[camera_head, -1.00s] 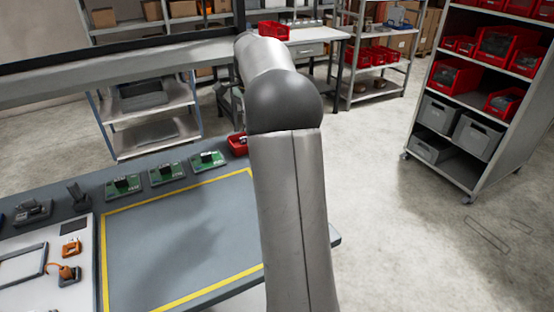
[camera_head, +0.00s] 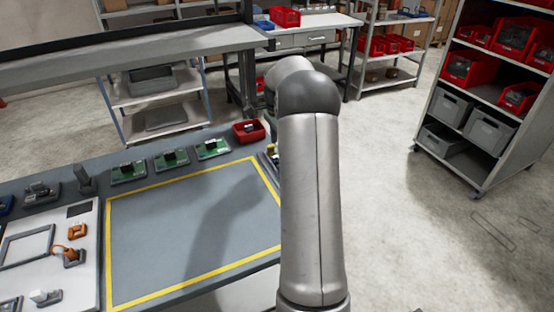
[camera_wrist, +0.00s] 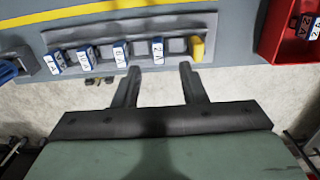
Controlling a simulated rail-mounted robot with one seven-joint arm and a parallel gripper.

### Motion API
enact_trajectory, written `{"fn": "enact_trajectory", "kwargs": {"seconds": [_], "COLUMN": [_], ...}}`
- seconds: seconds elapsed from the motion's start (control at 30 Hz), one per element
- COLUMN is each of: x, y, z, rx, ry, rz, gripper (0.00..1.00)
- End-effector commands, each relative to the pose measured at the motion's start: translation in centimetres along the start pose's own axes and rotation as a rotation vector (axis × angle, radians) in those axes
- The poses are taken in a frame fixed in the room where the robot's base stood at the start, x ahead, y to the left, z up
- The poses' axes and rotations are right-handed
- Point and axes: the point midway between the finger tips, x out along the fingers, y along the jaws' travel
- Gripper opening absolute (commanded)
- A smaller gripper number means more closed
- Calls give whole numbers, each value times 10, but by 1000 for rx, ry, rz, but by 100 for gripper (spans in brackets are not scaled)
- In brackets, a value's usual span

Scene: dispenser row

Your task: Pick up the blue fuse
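In the wrist view a grey rack (camera_wrist: 178,25) holds a row of small fuses. Several are blue with white labelled faces: one at the left end (camera_wrist: 54,64), one beside it (camera_wrist: 85,57), one in the middle (camera_wrist: 120,54) and one further right (camera_wrist: 157,48). A yellow fuse (camera_wrist: 197,48) stands at the right end. The labels are too small to read surely. My gripper (camera_wrist: 158,66) is open and empty, its fingertips just short of the rack, either side of the rightmost blue fuse. In the head view my arm hides the gripper and most of the rack.
A red bin (camera_head: 250,132) stands at the bench's back edge and also shows in the wrist view (camera_wrist: 274,40), right of the rack. Green boards (camera_head: 170,160) line the back. The yellow-framed mat area (camera_head: 190,230) is clear.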

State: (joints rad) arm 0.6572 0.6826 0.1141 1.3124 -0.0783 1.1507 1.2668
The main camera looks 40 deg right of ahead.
Motion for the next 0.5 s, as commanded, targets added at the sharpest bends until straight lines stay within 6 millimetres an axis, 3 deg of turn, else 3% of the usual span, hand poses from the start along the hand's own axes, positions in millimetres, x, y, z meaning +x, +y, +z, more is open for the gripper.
{"fn": "enact_trajectory", "kwargs": {"seconds": [0.3, 0.5], "x": [39, 52], "y": [3, 2], "z": [3, 3], "rx": [-1, 0], "ry": [0, 0], "rz": [3, -1], "gripper": [38, 38]}}
